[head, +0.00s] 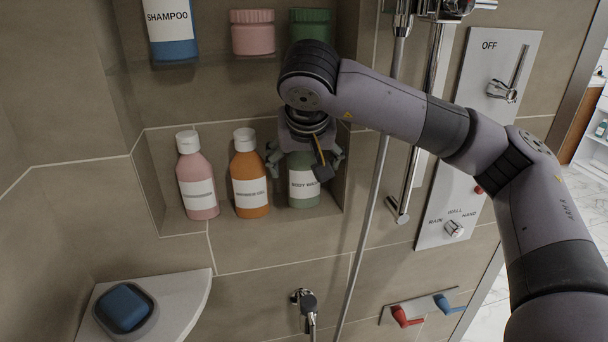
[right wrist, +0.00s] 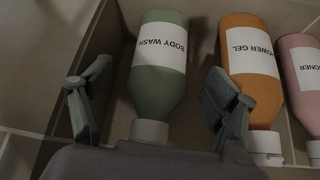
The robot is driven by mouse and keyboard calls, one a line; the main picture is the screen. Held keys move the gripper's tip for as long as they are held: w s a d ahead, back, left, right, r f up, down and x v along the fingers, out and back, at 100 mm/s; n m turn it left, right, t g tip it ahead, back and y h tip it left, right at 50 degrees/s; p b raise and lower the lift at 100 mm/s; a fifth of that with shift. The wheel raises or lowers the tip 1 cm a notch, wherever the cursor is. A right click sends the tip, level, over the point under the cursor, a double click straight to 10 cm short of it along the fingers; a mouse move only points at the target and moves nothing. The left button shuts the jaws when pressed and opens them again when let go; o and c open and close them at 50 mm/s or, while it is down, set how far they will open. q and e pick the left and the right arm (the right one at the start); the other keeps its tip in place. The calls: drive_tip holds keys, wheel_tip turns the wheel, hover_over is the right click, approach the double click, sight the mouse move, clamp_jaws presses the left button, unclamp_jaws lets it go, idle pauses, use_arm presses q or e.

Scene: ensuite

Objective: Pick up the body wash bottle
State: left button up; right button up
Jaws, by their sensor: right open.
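The body wash bottle (head: 304,184) is green with a white label and stands upright at the right end of the lower wall niche. In the head view my right gripper (head: 305,160) is in front of and above it, hiding its cap and upper part. In the right wrist view the body wash bottle (right wrist: 160,75) lies between the two spread fingers of my right gripper (right wrist: 155,108), with its white cap near the palm. The fingers are open, with gaps to the bottle on both sides. My left gripper is not in view.
An orange shower gel bottle (head: 249,172) stands left of the body wash, close to one finger. A pink bottle (head: 196,178) is farther left. The niche's right wall is near. A shower hose (head: 364,240) hangs to the right. A corner shelf (head: 185,300) holds a blue soap (head: 124,306).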

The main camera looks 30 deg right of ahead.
sight(304, 165)
drive_tip(key=x, duration=0.3)
drive_tip(key=shift+w+d+f+p, duration=0.15)
drive_tip(key=shift+w+f+p, duration=0.1)
drive_tip(key=shift+p, duration=0.15)
drive_tip(key=shift+w+f, duration=0.1)
drive_tip(key=shift+f, duration=0.15)
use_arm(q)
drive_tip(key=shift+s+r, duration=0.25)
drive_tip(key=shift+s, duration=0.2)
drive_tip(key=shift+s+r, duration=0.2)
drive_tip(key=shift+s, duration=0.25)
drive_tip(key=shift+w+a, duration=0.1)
use_arm(e)
drive_tip(key=shift+c, duration=0.3)
drive_tip(key=c, duration=0.5)
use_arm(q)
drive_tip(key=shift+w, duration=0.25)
use_arm(e)
drive_tip(key=shift+r, duration=0.1)
drive_tip(key=c, duration=1.1)
